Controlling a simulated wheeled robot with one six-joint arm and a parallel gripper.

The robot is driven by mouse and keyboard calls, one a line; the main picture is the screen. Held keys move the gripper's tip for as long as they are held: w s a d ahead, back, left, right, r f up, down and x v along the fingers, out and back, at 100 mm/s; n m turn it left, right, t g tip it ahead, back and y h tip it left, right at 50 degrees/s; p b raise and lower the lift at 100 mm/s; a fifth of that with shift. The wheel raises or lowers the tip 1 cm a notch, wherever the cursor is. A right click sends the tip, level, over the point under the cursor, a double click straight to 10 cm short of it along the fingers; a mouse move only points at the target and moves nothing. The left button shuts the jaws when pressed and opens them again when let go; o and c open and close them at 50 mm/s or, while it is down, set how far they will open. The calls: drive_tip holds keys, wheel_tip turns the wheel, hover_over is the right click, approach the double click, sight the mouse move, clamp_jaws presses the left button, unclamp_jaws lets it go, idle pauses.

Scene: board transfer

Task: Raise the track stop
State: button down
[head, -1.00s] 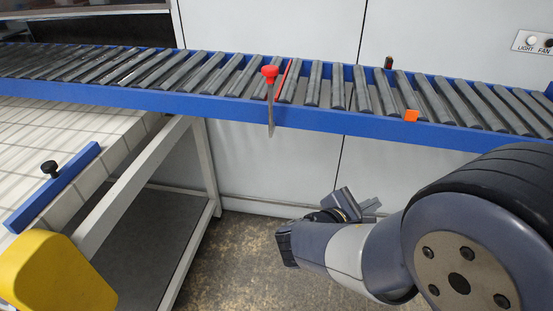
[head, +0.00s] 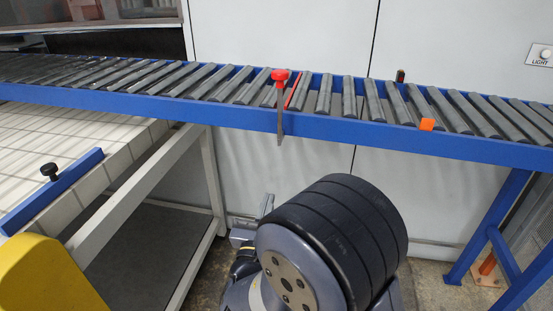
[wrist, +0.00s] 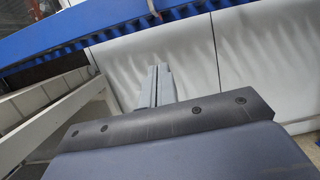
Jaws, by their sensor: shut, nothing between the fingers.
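The track stop's red-knobbed lever (head: 281,76) is at the near blue rail of the roller track, its grey shank hanging down over the rail's face. A thin red strip (head: 295,91) lies between the rollers beside it, seemingly part of the stop. My gripper (head: 265,203) shows partly in the head view, below the track and lower left of the lever, behind my arm. In the wrist view its grey fingers (wrist: 158,70) are together with nothing between them. They are apart from the blue track (wrist: 150,30).
A tiled table (head: 70,135) with a blue bar and black knob (head: 50,171) is at left. A yellow part (head: 45,280) is at lower left. White panels (head: 320,170) stand behind.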

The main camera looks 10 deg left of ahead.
drive_tip(key=shift+w, duration=0.1)
drive_tip(key=w+r+p, duration=0.1)
drive_tip(key=w+r, duration=0.5)
drive_tip(key=w, duration=0.3)
drive_tip(key=shift+w+r, duration=0.25)
wheel_tip(320, 180, up, 5)
drive_tip(key=shift+r+p, duration=0.1)
drive_tip(key=shift+p, duration=0.75)
